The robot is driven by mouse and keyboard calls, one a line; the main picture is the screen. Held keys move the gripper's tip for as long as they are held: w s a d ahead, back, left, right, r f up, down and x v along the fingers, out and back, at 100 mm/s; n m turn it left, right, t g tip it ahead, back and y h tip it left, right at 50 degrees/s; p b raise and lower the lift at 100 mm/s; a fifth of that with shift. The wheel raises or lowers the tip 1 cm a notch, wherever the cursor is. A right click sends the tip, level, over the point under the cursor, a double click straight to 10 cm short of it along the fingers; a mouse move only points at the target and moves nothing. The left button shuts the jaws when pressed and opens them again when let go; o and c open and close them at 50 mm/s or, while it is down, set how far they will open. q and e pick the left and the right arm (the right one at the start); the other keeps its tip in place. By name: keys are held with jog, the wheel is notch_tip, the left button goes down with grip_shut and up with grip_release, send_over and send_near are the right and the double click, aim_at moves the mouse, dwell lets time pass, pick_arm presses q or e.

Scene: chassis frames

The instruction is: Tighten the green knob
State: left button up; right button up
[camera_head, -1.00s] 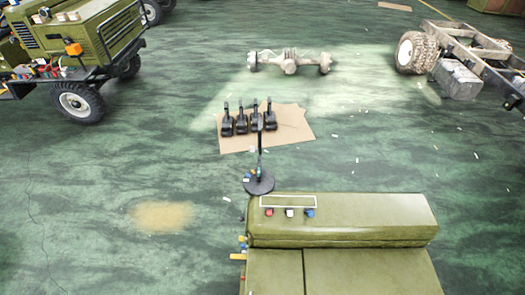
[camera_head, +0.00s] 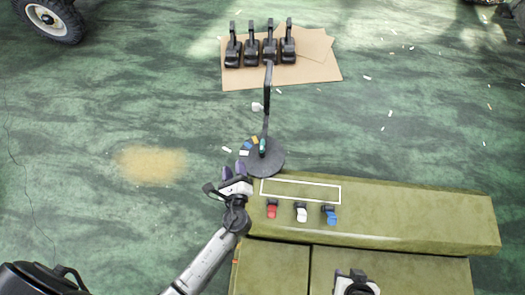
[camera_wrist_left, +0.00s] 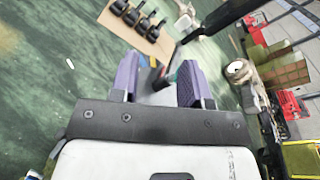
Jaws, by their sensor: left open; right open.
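A small green piece (camera_head: 263,147), which looks like the green knob, sits low on the upright post of the round dark stand (camera_head: 274,165).
The olive bench (camera_head: 440,222) carries red (camera_head: 272,210), white (camera_head: 301,213) and blue (camera_head: 329,215) knobs or switches below a white outlined rectangle. Several black units (camera_head: 270,50) stand on cardboard (camera_head: 318,72) beyond the stand.

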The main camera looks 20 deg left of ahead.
aim_at(263, 140)
pick_arm(q)
jog(key=w+d+f+m+t+h+b, duration=0.1)
jog(key=d+m, duration=0.1)
jog(key=w+d+f+m+t+h+b, duration=0.1)
jog(key=d+f+m, duration=0.1)
jog(key=m, duration=0.1)
jog(key=w+d+f+m+h+b, duration=0.1)
jog(key=d+f+m, duration=0.1)
jog(key=m, duration=0.1)
jog(key=shift+d+f+t, duration=0.15)
jog(key=shift+f+t, duration=0.05)
jog(key=shift+t, duration=0.2)
jog(key=shift+w+d+f+m, duration=0.1)
jog(key=shift+d+m, duration=0.1)
jog(key=shift+m, duration=0.3)
jog(key=x, duration=1.2)
jog(key=shift+d, duration=0.2)
pick_arm(e)
notch_tip(263, 140, down, 5)
jog(key=shift+r, duration=0.1)
pick_arm(q)
grip_shut()
